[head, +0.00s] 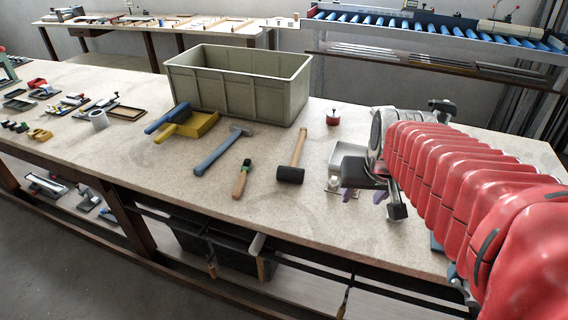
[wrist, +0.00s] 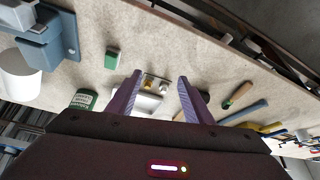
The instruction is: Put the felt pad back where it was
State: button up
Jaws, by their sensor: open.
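My gripper (head: 365,196) hangs over the right part of the bench in the head view. Its two purple fingers show in the wrist view (wrist: 160,77), apart and with nothing held between them. I cannot tell for sure which thing is the felt pad.
A red tin (head: 333,117) and a green tin (wrist: 83,99) stand on the bench.

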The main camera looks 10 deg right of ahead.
jog(key=s+a+n+y, duration=0.1)
jog(key=s+a+n, duration=0.2)
jog(key=s+a, duration=0.6)
jog(key=a, duration=0.4)
jog(key=shift+a+r+n+t+y, duration=0.2)
jog(key=shift+r+n+t+y, duration=0.1)
jog(key=shift+r+n, duration=0.1)
jog(key=shift+s, duration=0.1)
jog(key=shift+c, duration=0.7)
jog(key=shift+c, duration=1.2)
